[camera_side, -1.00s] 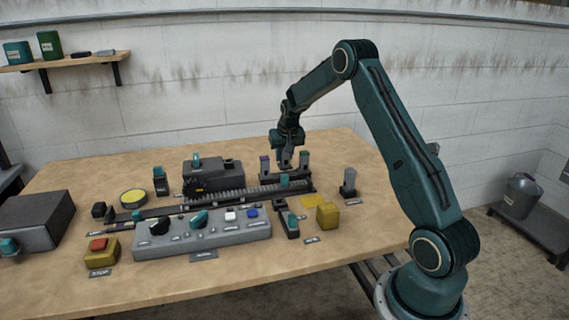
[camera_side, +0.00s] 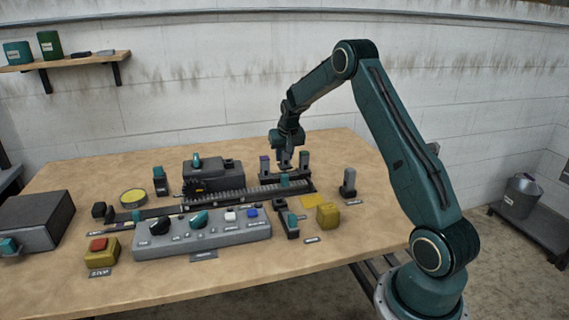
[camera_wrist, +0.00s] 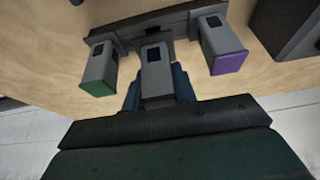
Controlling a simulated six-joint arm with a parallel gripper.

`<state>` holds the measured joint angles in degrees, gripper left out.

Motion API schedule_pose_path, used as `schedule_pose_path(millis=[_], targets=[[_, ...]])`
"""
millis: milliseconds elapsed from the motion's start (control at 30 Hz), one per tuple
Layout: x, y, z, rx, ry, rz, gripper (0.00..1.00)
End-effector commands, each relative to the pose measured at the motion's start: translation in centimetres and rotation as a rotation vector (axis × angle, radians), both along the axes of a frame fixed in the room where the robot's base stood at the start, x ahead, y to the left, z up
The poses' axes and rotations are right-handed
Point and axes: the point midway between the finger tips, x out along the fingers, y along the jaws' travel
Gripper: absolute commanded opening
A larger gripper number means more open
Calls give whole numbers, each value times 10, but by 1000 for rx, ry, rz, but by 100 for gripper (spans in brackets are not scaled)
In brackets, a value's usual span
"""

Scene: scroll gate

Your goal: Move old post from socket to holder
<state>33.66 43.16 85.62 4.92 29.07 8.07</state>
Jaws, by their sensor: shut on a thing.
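My gripper (camera_side: 286,157) is at the dark rack (camera_side: 270,176) behind the toothed rail in the side view. In the wrist view my gripper (camera_wrist: 157,92) has its bluish fingers on both sides of a plain grey post (camera_wrist: 155,68), shut on it. This post stands in line between a green-ended post (camera_wrist: 100,70) and a purple-ended post (camera_wrist: 222,45) at the rack (camera_wrist: 130,25). In the side view the purple-topped post (camera_side: 265,166) is left of my gripper and the green-topped post (camera_side: 304,161) right. Whether the held post's foot is fully seated is hidden.
A separate grey post (camera_side: 349,183) stands on a base to the right. A toothed rail and dark machine (camera_side: 215,178) lie left of the rack. A control panel (camera_side: 205,234), a yellow block (camera_side: 327,216) and a red button box (camera_side: 100,251) are nearer the front.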

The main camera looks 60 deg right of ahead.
Motion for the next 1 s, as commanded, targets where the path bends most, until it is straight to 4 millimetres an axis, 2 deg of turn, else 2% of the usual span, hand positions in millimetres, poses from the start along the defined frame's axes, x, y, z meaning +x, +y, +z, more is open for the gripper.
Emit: schedule_pose_path(millis=[1000], targets=[[0, 0, -12, -1, -1, 0, 0]])
